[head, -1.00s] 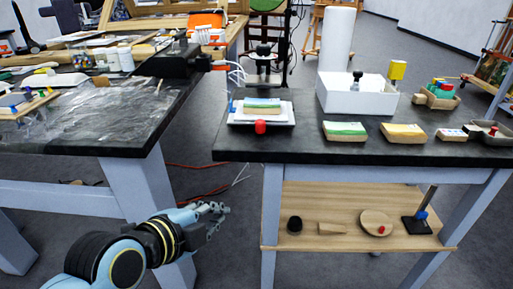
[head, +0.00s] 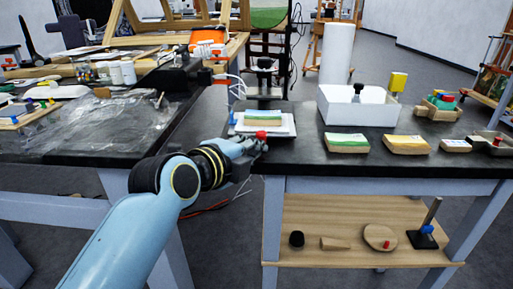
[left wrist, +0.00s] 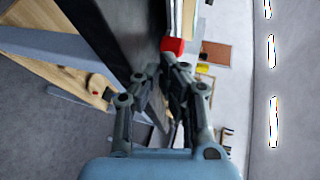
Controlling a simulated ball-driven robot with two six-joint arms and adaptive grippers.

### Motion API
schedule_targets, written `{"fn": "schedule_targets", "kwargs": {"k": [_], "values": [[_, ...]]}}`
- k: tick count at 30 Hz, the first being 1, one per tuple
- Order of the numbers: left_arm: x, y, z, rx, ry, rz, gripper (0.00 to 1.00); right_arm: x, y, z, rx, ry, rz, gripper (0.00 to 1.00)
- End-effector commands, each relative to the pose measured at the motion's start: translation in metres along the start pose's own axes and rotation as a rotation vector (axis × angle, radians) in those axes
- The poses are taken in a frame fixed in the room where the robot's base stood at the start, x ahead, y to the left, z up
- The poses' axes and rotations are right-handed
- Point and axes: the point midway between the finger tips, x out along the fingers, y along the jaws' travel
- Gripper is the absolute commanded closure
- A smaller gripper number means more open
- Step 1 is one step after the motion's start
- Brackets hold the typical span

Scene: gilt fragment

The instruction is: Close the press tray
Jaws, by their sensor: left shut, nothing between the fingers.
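The press (head: 265,66) stands near the left end of the dark table. Its white tray (head: 284,130) sticks out in front, with a green-topped, pale block (head: 263,118) lying on it. A red knob (head: 262,135) is on the tray's front edge. My left gripper (head: 256,143) is shut and empty, its fingertips close to the knob at the table's front edge. In the left wrist view the red knob (left wrist: 172,45) is just beyond the fingertips (left wrist: 160,74); I cannot tell if they touch. My right gripper is out of view.
A white box (head: 357,108), a green-topped block (head: 347,143) and a yellow-topped block (head: 406,145) stand right of the press. A lower wooden shelf (head: 350,258) holds small tools. A cluttered table (head: 90,140) is at left, with a gap between the tables.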

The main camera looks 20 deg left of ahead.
Motion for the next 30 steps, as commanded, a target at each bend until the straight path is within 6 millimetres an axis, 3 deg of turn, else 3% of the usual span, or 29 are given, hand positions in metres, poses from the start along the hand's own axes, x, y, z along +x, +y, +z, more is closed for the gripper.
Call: {"fn": "schedule_targets", "kwargs": {"k": [6, 19, 30], "values": [[0.016, -0.005, 0.000, -0.001, -0.001, 0.001, 1.00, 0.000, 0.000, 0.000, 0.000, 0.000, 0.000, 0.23], [0.021, -0.006, 0.002, 0.001, 0.000, 0.001, 1.00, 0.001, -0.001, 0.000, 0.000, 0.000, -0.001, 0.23], [0.097, -0.026, 0.042, 0.003, 0.000, 0.001, 1.00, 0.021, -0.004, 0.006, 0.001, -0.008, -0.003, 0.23]]}}
